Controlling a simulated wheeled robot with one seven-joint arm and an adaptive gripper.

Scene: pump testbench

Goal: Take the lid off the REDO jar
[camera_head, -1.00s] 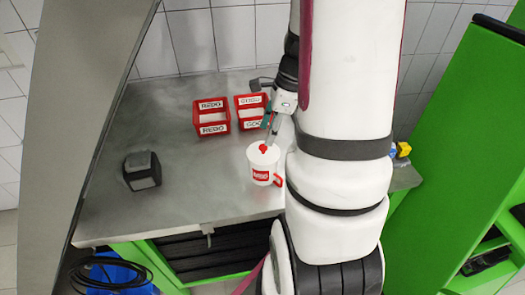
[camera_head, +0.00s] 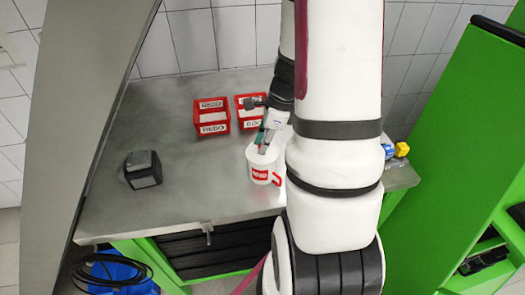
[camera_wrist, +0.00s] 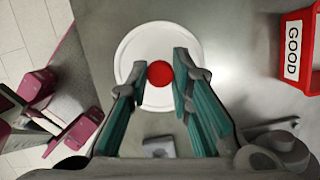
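The REDO jar (camera_head: 261,174) is white with a red label and a red handle, and stands upright on the metal table. Its round white lid (camera_wrist: 134,44) is on top, with a red ball knob (camera_wrist: 160,73) in the middle. My gripper (camera_head: 262,148) is over the lid, pointing down. In the wrist view my gripper (camera_wrist: 160,72) has its two green-padded fingers apart, one on each side of the knob, with narrow gaps. In the head view the fingers hide the knob.
A red REDO bin (camera_head: 211,128) and a red GOOD bin (camera_head: 243,123) stand behind the jar. A dark cube-like box (camera_head: 142,169) sits at the left. Blue and yellow items (camera_head: 397,150) lie right of my arm. The table's left middle is clear.

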